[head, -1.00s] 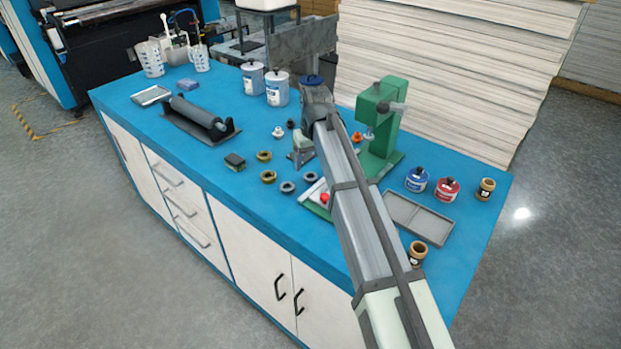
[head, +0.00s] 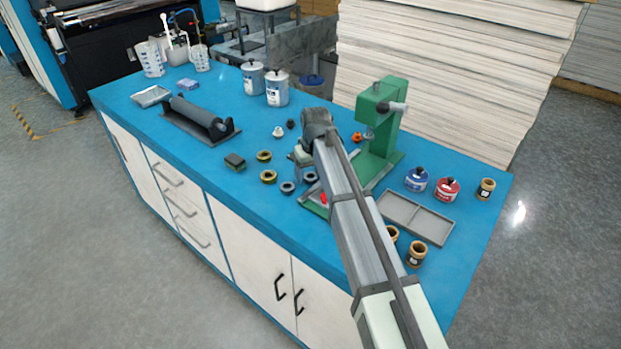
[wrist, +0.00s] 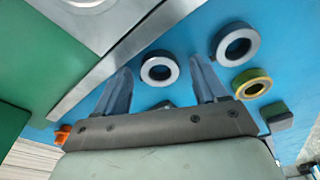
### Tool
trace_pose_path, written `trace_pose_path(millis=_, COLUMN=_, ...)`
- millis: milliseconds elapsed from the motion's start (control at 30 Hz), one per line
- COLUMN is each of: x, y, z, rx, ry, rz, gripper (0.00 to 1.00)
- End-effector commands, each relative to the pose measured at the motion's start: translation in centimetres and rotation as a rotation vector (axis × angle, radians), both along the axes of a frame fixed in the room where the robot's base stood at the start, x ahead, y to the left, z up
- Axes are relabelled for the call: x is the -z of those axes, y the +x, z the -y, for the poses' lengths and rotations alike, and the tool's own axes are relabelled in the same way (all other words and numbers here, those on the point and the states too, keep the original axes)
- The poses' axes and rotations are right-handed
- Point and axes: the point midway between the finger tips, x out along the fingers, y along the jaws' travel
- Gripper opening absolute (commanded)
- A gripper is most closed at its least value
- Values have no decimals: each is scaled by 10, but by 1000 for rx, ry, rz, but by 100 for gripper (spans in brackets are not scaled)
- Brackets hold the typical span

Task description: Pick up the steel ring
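Two grey metal rings lie flat on the blue bench top. The lighter, steel-coloured ring (wrist: 159,69) shows between my fingertips in the wrist view, with blue bench visible around it. In the head view this ring (head: 310,178) lies just in front of my gripper (head: 303,168). The other, darker grey ring (head: 288,187) lies to its left; it also shows in the wrist view (wrist: 237,44), outside the right finger. My gripper (wrist: 160,64) is open and empty, its fingers pointing down toward the bench. The wrist view does not show clearly how far above the ring the fingertips are.
Brass-coloured rings (head: 268,176) (head: 264,155) and a small dark block (head: 235,162) lie to the left. A green press (head: 381,130) and its base stand close on the right. A grey tray (head: 415,217) and several jars are farther right. The front-left bench is clear.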

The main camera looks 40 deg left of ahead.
Motion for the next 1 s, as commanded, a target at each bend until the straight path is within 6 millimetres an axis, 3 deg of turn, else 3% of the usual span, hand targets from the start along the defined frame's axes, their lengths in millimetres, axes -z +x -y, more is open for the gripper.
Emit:
trace_pose_path(millis=67, x=0, y=0, z=0, rx=0, ry=0, rz=0, gripper=63)
trace_pose_path(millis=633, x=0, y=0, z=0, rx=0, ry=0, rz=0, gripper=9)
trace_pose_path(millis=1000, x=-11, y=0, z=0, rx=0, ry=1, rz=0, gripper=9)
